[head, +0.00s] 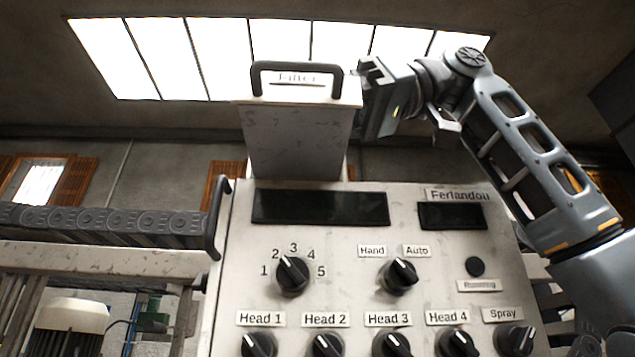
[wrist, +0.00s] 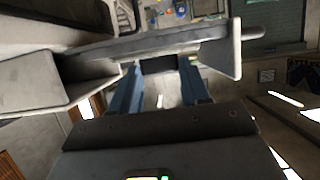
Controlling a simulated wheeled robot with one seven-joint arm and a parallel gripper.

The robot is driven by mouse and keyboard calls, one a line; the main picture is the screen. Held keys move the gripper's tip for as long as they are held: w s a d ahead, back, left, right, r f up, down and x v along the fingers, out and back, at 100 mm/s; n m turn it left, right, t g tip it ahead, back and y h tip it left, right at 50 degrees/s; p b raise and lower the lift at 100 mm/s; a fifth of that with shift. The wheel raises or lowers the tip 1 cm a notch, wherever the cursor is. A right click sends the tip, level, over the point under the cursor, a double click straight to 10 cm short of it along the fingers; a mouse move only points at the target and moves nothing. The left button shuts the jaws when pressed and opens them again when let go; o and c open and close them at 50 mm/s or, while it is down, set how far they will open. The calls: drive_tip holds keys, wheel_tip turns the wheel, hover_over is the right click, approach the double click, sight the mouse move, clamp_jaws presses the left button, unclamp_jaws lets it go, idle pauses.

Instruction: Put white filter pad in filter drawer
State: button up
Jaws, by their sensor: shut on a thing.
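The filter drawer (head: 296,140) stands out from the top of the machine in the head view. Its label reads Filter and a dark handle spans its front. My gripper (head: 373,97) is close against the drawer's right side, behind the front edge. In the wrist view my gripper (wrist: 160,72) has its two bluish fingers apart, with a dark, shaded piece between them that I cannot identify. The drawer's side runs across just beyond the fingertips, and its pale front plate (wrist: 236,48) is at the right. I cannot clearly make out the white filter pad in either view.
The machine's control panel (head: 405,220) with several knobs lies below the drawer. A dark roller conveyor (head: 110,219) runs off to the left. A pale housing (wrist: 40,82) is at the left in the wrist view. The air right of the drawer holds only my arm.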

drive_tip(key=shift+f, duration=0.2)
drive_tip(key=o, duration=1)
drive_tip(key=shift+r, duration=0.1)
drive_tip(key=shift+o, duration=0.2)
drive_tip(key=shift+r, duration=0.2)
drive_tip(key=b+v, duration=0.1)
drive_tip(key=v, duration=1.1)
drive_tip(key=shift+b, duration=0.3)
drive_tip(key=shift+f, duration=0.15)
